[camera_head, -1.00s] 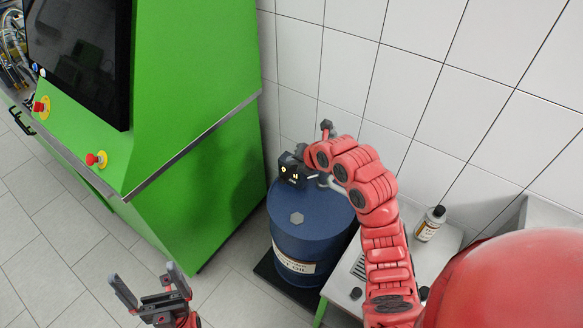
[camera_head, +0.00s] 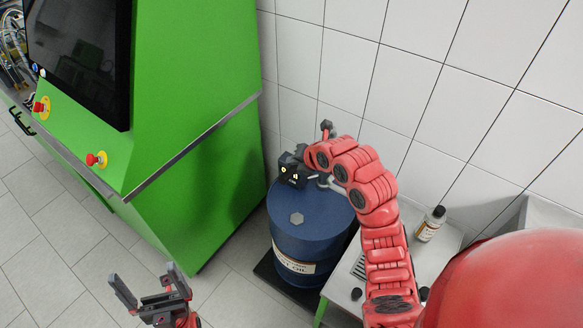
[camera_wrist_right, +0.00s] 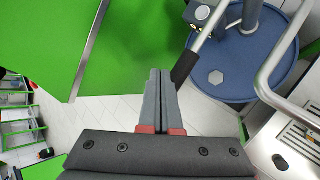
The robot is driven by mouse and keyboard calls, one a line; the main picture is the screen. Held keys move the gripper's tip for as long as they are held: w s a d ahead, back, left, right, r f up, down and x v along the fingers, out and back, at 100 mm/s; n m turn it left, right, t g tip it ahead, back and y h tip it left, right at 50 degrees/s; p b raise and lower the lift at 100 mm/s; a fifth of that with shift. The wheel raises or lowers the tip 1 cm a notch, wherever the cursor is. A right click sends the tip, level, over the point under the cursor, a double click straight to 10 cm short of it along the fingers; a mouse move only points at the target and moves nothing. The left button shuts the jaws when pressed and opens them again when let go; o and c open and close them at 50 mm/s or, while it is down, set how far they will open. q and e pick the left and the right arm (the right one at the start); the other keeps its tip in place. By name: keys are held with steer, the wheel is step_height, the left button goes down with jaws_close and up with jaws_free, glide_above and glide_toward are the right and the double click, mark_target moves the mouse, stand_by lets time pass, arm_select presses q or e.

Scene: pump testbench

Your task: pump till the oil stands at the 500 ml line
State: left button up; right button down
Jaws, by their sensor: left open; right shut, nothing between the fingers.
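A blue oil drum (camera_head: 311,240) stands beside the green bench, with a hand pump post (camera_wrist_right: 250,14) on its lid. The pump lever's black grip (camera_wrist_right: 185,67) lies just right of my right fingertips in the wrist view. I cannot tell whether they touch. My right gripper (camera_wrist_right: 159,74) is shut with nothing between its fingers; in the head view it is hard to make out at the end of its red arm over the drum. My left gripper (camera_head: 150,285) is open and empty over the floor at lower left. No oil level or 500 ml line is in view.
The green bench (camera_head: 200,150) with a dark screen (camera_head: 80,55) and red stop buttons (camera_head: 97,160) fills the left. A small table (camera_head: 440,250) with a bottle (camera_head: 431,222) stands right of the drum. A curved metal pipe (camera_wrist_right: 275,75) passes over the drum's right side.

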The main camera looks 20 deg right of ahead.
stand_by(0.5)
steer(key=shift+f+b, duration=0.45)
steer(key=shift+b, duration=0.5)
